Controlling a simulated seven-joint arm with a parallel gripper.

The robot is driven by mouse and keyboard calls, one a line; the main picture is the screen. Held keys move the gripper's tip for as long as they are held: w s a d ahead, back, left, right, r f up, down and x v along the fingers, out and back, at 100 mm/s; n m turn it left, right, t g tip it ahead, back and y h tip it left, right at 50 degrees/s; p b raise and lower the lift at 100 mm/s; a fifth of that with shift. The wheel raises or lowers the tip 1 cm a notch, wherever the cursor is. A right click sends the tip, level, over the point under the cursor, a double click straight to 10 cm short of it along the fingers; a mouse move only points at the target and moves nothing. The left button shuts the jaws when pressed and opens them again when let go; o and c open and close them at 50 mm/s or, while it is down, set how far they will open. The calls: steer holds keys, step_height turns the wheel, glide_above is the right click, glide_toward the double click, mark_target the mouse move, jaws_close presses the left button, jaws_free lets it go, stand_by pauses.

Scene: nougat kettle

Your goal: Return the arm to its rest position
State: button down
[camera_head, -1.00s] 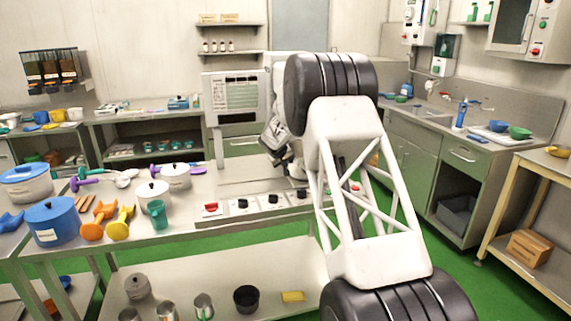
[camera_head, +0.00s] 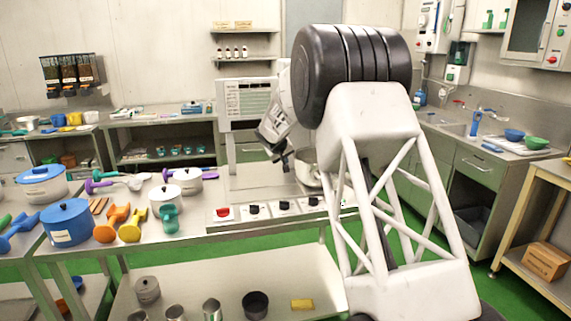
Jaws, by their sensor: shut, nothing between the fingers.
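My arm rises through the right-centre of the view, its white lattice link and black elbow close to the camera. My gripper (camera_head: 283,158) hangs beyond the elbow, pointing down over the metal work table (camera_head: 250,182). It is small and partly dark, shut with nothing in it. A metal pot (camera_head: 306,167) stands just right of the gripper on the table, partly hidden by my arm. I cannot tell the exact gap between them.
White lidded pots (camera_head: 187,180), a blue pot (camera_head: 68,222) and orange and yellow scoops (camera_head: 131,227) crowd the table's left. A control panel with knobs (camera_head: 284,205) lines its front edge. A sink counter (camera_head: 470,140) and wooden-edged shelf (camera_head: 545,185) stand right. Green floor shows between.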

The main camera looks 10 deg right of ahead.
steer(key=shift+s+r, duration=0.15)
steer(key=shift+r, duration=0.05)
stand_by(0.3)
steer(key=s+a+r+g+y, duration=0.1)
steer(key=s+r, duration=0.3)
steer(key=s, duration=0.8)
steer(key=s+a+r+m, duration=0.1)
steer(key=s+r, duration=0.3)
steer(key=s, duration=0.7)
steer(key=s+a+r+g+y, duration=0.1)
steer(key=s+r, duration=0.3)
steer(key=s, duration=0.8)
steer(key=s+a+f, duration=0.1)
steer(key=s+f, duration=0.1)
steer(key=s, duration=1)
steer(key=s+a+f+g+y, duration=0.1)
steer(key=s+a+f, duration=0.1)
steer(key=s, duration=1)
steer(key=s+a+f+m+y, duration=0.1)
steer(key=s+f, duration=0.2)
steer(key=s, duration=0.9)
steer(key=shift+s+a, duration=0.4)
steer(key=shift+r, duration=0.1)
